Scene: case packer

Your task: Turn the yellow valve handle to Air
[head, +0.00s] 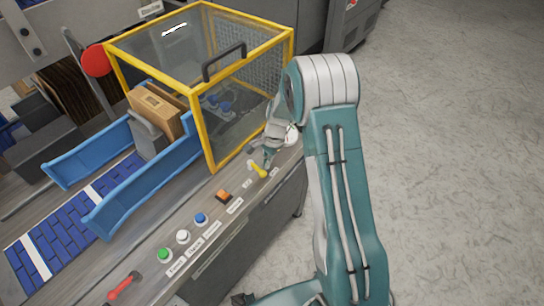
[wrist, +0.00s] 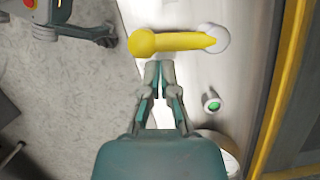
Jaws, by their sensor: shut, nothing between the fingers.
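The yellow valve handle (head: 258,170) is on the machine's front panel, to the right of the row of buttons in the head view. In the wrist view the handle (wrist: 178,42) lies across the picture, with a rounded yellow knob at its left end and a white pivot at its right end. My gripper (wrist: 158,66) is shut and empty. Its tips are just below the middle of the handle in the wrist view; I cannot tell whether they touch it. In the head view my gripper (head: 268,155) is beside the handle, partly hidden by my arm. The valve labels are too small to read.
Green (head: 164,254), white (head: 183,236) and blue (head: 201,219) buttons and an orange switch (head: 223,196) line the panel. A red lever (head: 124,286) is at its near end. A yellow-framed guard (head: 197,110) stands behind. The floor at right is clear.

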